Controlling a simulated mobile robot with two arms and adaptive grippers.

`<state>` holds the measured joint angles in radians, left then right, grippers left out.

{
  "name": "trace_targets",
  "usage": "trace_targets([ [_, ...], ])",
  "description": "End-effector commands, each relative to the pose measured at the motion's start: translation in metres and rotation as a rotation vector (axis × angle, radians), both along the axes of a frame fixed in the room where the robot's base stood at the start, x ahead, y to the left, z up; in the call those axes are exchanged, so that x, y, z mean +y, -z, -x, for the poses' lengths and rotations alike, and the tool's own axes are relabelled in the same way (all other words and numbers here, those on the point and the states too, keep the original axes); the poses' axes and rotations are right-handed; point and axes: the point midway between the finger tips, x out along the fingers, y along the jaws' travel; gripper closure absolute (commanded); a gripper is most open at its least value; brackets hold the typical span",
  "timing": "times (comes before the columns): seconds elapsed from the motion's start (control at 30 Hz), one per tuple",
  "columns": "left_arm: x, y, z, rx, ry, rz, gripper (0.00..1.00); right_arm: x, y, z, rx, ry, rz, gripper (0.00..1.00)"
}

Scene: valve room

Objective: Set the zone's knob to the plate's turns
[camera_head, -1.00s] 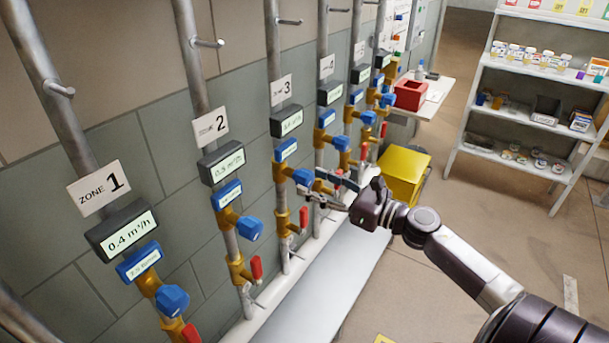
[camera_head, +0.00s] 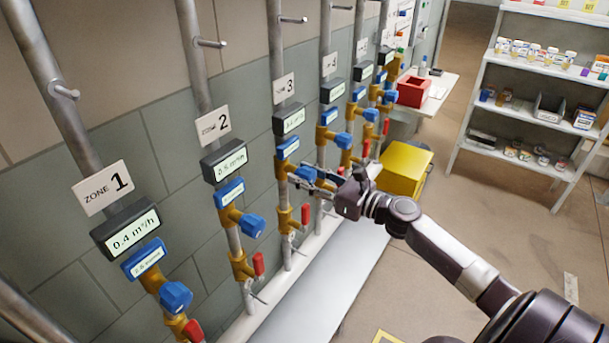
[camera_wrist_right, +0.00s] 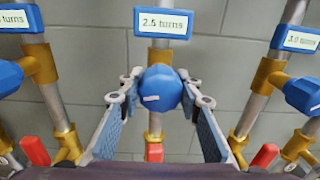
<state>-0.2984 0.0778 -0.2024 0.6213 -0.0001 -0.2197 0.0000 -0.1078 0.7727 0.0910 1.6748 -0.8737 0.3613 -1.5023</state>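The Zone 3 pipe carries a number sign (camera_head: 284,87), a flow display (camera_head: 289,121) and a blue-framed plate (camera_head: 288,148). In the right wrist view the plate (camera_wrist_right: 164,21) reads 2.5 turns. Below it is a blue faceted knob (camera_wrist_right: 161,88) on a brass valve, with a short white mark at its lower left. My right gripper (camera_head: 310,180) is at this knob. Its fingers are apart, one on each side of the knob, with narrow gaps visible; contact at the tips cannot be told. My left gripper is not in view.
Zone 1 (camera_head: 102,188) and Zone 2 (camera_head: 213,125) have similar blue knobs and red-handled valves, with more pipes beyond Zone 3. Neighbouring knobs (camera_wrist_right: 303,95) flank the gripper. A yellow box (camera_head: 404,168), a red bin (camera_head: 412,91) and shelves stand farther right. Floor on the right is open.

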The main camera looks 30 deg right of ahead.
Motion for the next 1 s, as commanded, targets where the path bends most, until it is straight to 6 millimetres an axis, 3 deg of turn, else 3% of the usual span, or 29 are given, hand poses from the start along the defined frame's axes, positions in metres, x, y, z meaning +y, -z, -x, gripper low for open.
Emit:
trace_targets([
  [0.1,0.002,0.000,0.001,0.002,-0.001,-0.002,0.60,0.000,0.000,0.000,0.000,0.001,0.000,0.92],
  [0.47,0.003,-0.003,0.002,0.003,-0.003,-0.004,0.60,-0.001,-0.001,0.000,0.026,0.001,-0.061,0.93],
  [1.0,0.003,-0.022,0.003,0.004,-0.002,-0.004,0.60,-0.001,-0.002,0.000,0.178,0.002,-0.430,0.93],
])
